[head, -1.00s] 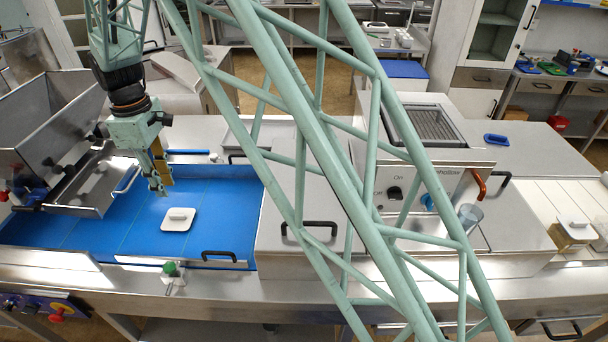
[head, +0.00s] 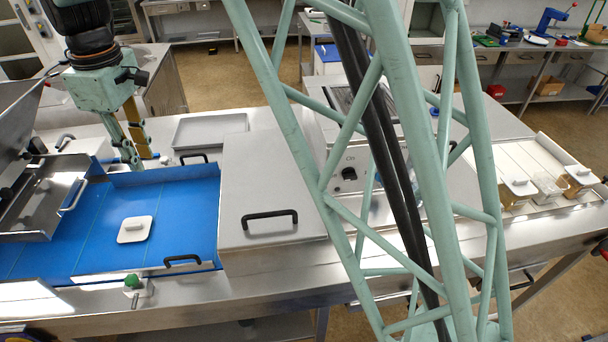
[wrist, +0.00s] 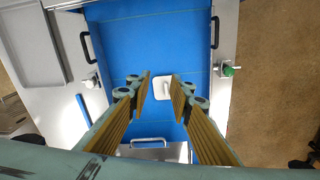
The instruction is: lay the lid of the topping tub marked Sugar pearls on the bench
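A white square lid (head: 135,230) with a small raised handle lies flat, handle up, on the blue surface (head: 185,220) at the left of the bench. It also shows in the wrist view (wrist: 162,88), beyond the fingertips. My gripper (head: 140,165) is open and empty, above the blue surface and apart from the lid; its fingers are spread in the wrist view (wrist: 160,80). At the far right stand several small tubs: a front one with a white lid (head: 519,187), a clear one that looks uncovered (head: 549,188), and another lidded one (head: 580,175). I cannot read their markings.
A metal cover with a black handle (head: 269,215) stands right of the blue surface. An empty shallow metal tray (head: 211,130) lies behind. A steel hopper unit (head: 40,200) stands at the left. A green knob (head: 132,282) sits at the front edge.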

